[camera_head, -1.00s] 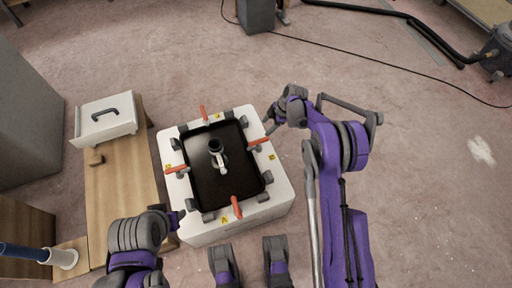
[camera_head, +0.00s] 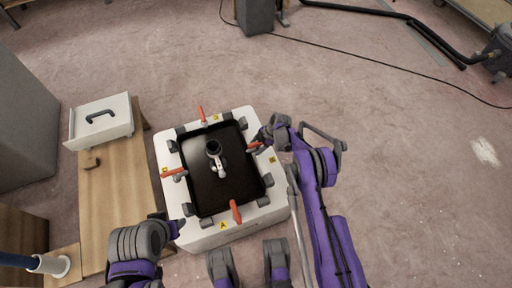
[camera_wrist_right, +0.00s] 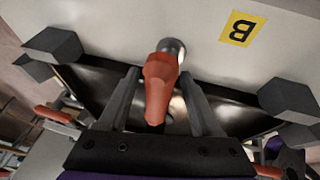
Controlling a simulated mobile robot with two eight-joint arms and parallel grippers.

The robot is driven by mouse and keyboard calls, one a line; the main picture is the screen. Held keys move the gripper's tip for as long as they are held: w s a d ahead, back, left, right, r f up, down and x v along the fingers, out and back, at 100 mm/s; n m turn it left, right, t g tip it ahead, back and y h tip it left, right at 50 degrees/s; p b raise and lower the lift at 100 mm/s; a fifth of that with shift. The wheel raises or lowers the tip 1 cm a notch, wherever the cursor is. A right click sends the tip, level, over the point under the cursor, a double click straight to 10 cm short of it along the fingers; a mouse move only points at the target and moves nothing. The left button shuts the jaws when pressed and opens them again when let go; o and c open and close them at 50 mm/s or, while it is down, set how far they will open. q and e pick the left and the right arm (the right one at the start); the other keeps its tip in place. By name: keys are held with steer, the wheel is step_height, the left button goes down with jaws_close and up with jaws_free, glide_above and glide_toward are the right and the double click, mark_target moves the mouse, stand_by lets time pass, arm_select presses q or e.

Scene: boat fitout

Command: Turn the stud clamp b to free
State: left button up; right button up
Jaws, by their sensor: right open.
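Stud clamp b has an orange-red handle (camera_head: 254,147) at the right side of the white box (camera_head: 200,240), beside the yellow B label (camera_head: 272,159). In the right wrist view its handle (camera_wrist_right: 158,85) lies between the two fingers, below a round metal stud (camera_wrist_right: 172,46). My right gripper (camera_head: 264,143) is open, with one finger on each side of the handle. Whether a finger touches it I cannot tell. My left gripper (camera_head: 178,221) is near the box's front left corner, with its fingers mostly hidden.
A wooden bench (camera_head: 112,190) with a white drawer-like box (camera_head: 98,122) stands left.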

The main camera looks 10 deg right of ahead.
steer(key=shift+a+f, duration=0.1)
steer(key=shift+f, duration=0.2)
jaws_close()
